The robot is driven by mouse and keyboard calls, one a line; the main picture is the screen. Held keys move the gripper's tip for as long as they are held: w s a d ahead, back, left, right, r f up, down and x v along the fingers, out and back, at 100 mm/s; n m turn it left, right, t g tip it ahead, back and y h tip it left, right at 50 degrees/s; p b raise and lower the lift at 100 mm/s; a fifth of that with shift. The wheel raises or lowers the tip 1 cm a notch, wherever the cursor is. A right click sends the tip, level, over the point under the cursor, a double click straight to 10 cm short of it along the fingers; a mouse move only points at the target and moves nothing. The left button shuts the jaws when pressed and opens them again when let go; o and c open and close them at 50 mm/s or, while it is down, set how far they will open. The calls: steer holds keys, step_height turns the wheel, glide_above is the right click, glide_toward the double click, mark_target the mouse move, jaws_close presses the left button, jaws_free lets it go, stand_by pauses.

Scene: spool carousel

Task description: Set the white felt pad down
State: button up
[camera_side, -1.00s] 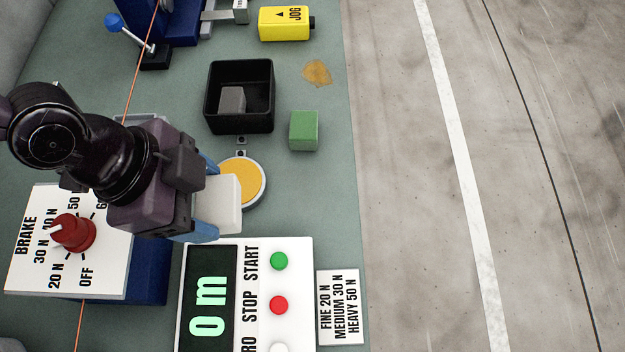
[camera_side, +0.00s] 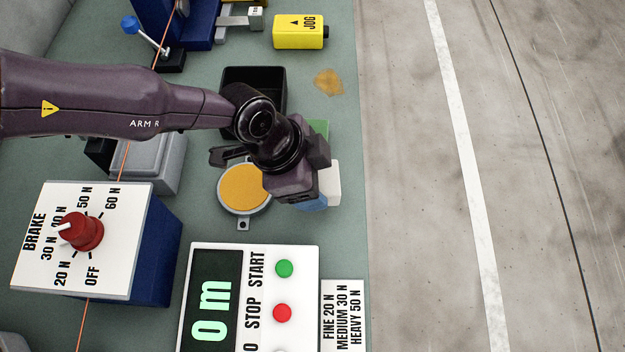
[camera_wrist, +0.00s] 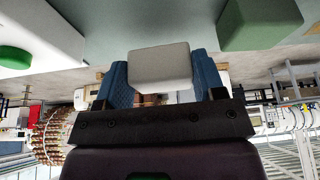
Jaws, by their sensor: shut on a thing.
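The white felt pad (camera_side: 331,186) is a pale block held in my gripper (camera_side: 318,194), over the right part of the green bench top in the side view. In the wrist view the white pad (camera_wrist: 159,66) sits between the two blue fingers of my gripper (camera_wrist: 160,78), which are shut on it. The green block (camera_side: 319,129) is just behind the gripper in the side view, partly hidden by my wrist; it also shows at upper right in the wrist view (camera_wrist: 258,22). I cannot tell whether the pad touches the bench.
A yellow round pad (camera_side: 244,187) lies left of my gripper. A black bin (camera_side: 270,75) is behind, partly covered by my arm. The control panel (camera_side: 306,262) with buttons and a label card (camera_side: 343,312) are in front. An orange stain (camera_side: 328,82) marks the bench.

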steer(key=shift+w+d+f, duration=0.1)
steer(key=shift+d+f, duration=0.05)
steer(key=shift+f, duration=1.4)
steer(key=shift+f, duration=0.1)
steer(key=shift+f, duration=0.15)
steer(key=o, duration=0.8)
steer(key=shift+o, duration=0.2)
steer(key=v, duration=1.3)
steer(key=shift+w+a, duration=0.2)
steer(key=shift+w, duration=0.2)
